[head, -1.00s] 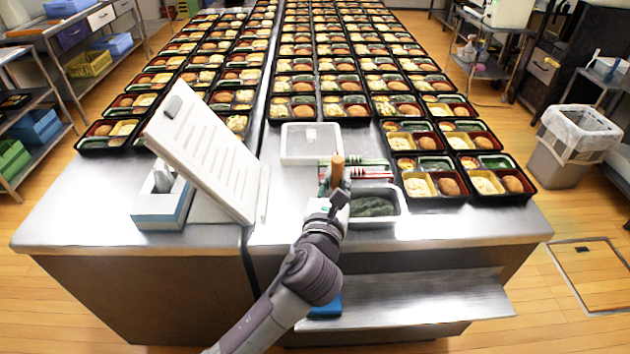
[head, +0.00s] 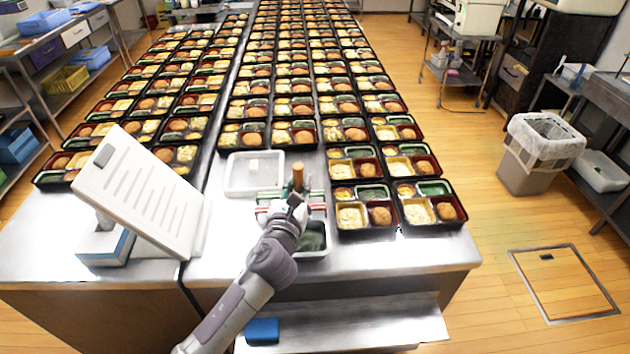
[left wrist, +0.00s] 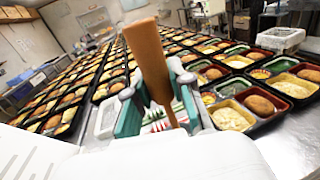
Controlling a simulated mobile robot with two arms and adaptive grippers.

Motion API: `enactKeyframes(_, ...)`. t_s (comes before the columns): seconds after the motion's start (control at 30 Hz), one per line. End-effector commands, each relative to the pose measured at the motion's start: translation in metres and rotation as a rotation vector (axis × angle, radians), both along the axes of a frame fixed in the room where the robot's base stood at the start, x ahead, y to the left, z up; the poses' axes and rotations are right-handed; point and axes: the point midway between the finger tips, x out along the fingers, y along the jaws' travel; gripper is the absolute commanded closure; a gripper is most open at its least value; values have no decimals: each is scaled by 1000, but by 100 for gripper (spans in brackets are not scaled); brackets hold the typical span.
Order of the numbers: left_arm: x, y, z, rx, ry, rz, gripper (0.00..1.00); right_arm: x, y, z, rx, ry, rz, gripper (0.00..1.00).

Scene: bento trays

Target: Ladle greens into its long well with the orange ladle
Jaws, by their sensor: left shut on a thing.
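My left gripper (head: 297,200) is shut on the upright brown-orange handle of the ladle (head: 298,177). The handle also shows large in the left wrist view (left wrist: 150,60), between the fingers (left wrist: 160,108). The ladle's bowl is hidden. The gripper is at the back edge of the white container of dark greens (head: 325,240), partly covering it. To its right stand the front bento trays (head: 399,226), black with coloured wells. The long well of the front right tray (head: 435,187) looks bright green and bare; that of its left neighbour (head: 373,192) looks darker. My right gripper is not in view.
A clear lidded box (head: 237,190) and a red, white and green rack sit behind the gripper. A tilted white panel (head: 140,190) stands at left. Rows of filled trays run to the back. The front steel counter (head: 400,255) is bare.

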Motion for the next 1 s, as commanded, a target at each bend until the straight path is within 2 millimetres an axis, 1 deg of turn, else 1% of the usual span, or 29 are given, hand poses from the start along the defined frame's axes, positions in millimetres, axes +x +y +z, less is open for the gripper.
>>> enactKeyframes(0.03,1,2,-2,0,0,0,100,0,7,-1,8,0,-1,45)
enactKeyframes(0.2,1,1,-14,-1,0,-1,100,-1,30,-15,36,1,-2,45)
enactKeyframes(0.33,0,1,-28,-3,1,-2,100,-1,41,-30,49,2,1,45)
enactKeyframes(0.43,0,1,-41,-2,1,-2,100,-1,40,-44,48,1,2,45)
enactKeyframes(0.53,0,1,-55,-2,1,-2,100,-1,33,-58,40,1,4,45)
enactKeyframes(0.73,0,1,-81,1,1,-1,100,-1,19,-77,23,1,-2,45)
enactKeyframes(0.9,0,1,-101,0,0,-1,100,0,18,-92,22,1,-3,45)
enactKeyframes(1.0,0,1,-106,-1,0,-1,100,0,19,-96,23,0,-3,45)
